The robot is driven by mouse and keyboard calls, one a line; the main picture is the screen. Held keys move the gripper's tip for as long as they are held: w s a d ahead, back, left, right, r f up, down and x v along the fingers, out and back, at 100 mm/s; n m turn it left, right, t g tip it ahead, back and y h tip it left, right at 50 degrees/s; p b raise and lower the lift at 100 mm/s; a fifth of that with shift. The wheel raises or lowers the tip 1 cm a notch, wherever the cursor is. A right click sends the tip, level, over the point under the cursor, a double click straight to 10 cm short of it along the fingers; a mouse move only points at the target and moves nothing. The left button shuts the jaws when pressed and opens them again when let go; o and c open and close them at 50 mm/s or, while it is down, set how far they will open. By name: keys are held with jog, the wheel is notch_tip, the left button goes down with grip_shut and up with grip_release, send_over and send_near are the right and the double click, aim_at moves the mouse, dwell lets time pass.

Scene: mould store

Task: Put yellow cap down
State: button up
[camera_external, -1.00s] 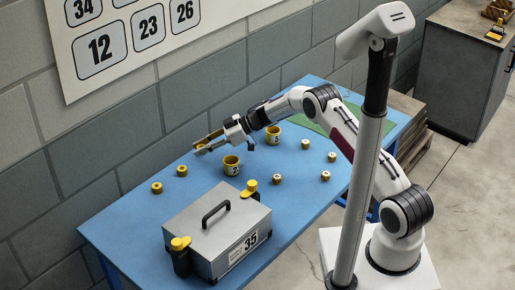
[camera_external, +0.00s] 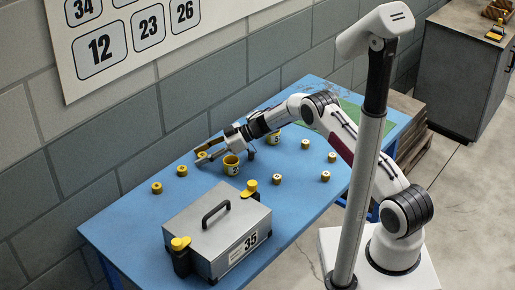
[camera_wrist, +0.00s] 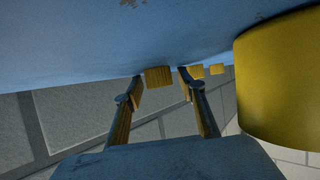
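A yellow cap (camera_external: 201,155) is on the blue table near the wall; it also shows in the wrist view (camera_wrist: 158,77), where it appears to rest on the table surface. My gripper (camera_external: 209,150) is low over the table at this cap. In the wrist view my gripper (camera_wrist: 161,82) has its fingers apart, one on each side of the cap, with a gap on both sides. Two more yellow caps, a nearer one (camera_external: 182,170) and one farther left (camera_external: 157,188), stand in a row with it.
A yellow cup (camera_external: 232,168) stands close beside my gripper and looms at right in the wrist view (camera_wrist: 285,80). Another yellow cup (camera_external: 273,136) is behind my wrist. Several pale-topped caps (camera_external: 278,179) lie at right. A grey case (camera_external: 218,225) stands at the front.

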jog(key=shift+d+r, duration=0.1)
jog(key=shift+r, duration=0.05)
jog(key=shift+w+d+r, duration=0.1)
jog(key=shift+d+r, duration=0.2)
jog(key=shift+d, duration=0.25)
jog(key=v, duration=1)
jog(key=shift+d+r, duration=0.1)
jog(key=shift+d, duration=0.15)
dwell(0.4)
